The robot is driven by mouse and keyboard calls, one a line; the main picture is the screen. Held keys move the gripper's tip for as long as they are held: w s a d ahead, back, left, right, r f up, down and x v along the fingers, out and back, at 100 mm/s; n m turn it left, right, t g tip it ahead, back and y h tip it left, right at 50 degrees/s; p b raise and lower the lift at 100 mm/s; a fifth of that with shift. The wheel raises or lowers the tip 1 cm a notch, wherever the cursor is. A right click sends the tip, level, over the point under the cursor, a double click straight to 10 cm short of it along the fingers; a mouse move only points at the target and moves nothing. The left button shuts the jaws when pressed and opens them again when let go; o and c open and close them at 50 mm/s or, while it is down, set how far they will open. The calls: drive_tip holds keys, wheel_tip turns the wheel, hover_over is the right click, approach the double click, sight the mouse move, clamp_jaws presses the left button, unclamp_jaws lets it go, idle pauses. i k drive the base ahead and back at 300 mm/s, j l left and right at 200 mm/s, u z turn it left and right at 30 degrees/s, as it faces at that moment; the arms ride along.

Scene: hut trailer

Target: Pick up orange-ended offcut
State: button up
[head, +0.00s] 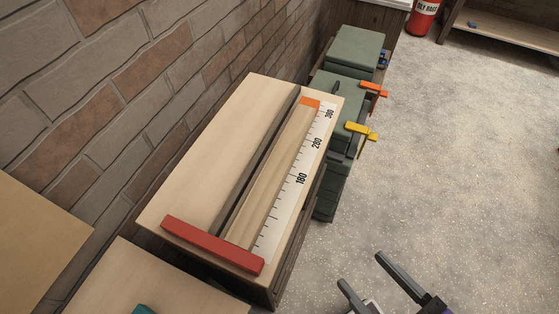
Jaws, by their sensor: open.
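The orange-ended offcut (277,169) is a long pale wood strip with an orange far end (310,103). It lies flat on a wooden bench top (215,150), between a dark raised strip (258,160) on its left and a white measuring scale (294,185) on its right. Its near end is close to a red bar (212,244) across the bench's near edge. My gripper (360,275) is at the bottom right, over the floor and apart from the offcut. Its two dark fingers are spread with nothing between them.
Green cases (340,95) stand beyond the bench, with an orange clamp (373,89) and a yellow clamp (361,130) sticking out. A brick wall (130,60) runs along the left. The speckled floor (460,150) on the right is clear.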

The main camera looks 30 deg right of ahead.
sight(245, 231)
drive_tip(key=k+l+u, duration=0.2)
drive_tip(key=l, duration=0.2)
drive_tip(key=l+u, duration=0.15)
drive_tip(key=l, duration=0.25)
drive_tip(key=k+l+u, duration=0.2)
drive_tip(key=l, duration=0.15)
drive_tip(key=k+l+u, duration=0.15)
drive_tip(key=l, duration=0.2)
